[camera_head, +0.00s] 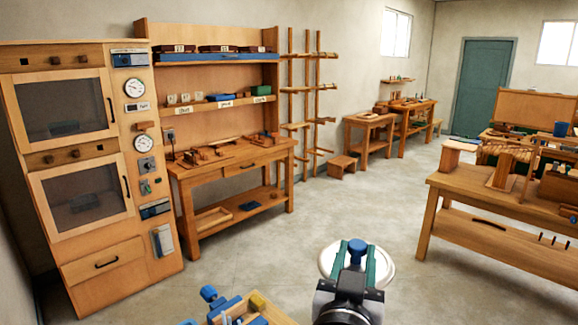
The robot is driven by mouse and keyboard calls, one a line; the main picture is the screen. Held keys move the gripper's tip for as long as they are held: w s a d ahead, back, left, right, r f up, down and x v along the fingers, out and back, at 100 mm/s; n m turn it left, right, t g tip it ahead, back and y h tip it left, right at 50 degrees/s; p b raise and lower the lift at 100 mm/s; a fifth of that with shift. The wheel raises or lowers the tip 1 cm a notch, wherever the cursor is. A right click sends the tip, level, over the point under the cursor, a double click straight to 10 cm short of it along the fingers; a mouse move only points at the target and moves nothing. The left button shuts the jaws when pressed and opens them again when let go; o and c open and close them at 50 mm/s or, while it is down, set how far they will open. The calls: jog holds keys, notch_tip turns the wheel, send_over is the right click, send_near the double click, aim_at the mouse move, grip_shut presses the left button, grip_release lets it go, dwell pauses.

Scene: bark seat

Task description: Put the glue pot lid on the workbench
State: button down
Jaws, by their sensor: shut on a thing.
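My gripper (357,260) is at the bottom centre, with green fingers shut around a blue knob-like piece (357,246). A round white disc (327,262), which looks like the glue pot lid, shows around and beneath the fingers. The fingers and wrist hide its middle, and I cannot clearly see how the knob joins it. A wooden workbench (240,159) with a drawer and lower shelf stands against the back wall. Another wooden bench (455,183) stands at the right. I cannot tell which bench the task names.
A tall wooden cabinet (122,185) with two windowed doors and dials stands at the left. A wooden tray with blue parts (235,308) is at the bottom, left of my gripper. The workbench top holds several tools. Open grey floor (300,220) lies between the benches.

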jog(key=a+f+n+y, duration=0.3)
jog(key=a+f+y, duration=0.2)
jog(key=a+f, duration=1.45)
jog(key=shift+t, duration=0.4)
jog(key=f, duration=1)
jog(key=shift+w+d+f, duration=0.1)
jog(key=shift+d, duration=0.1)
jog(key=shift+f, duration=0.2)
jog(key=c, duration=0.5)
grip_release()
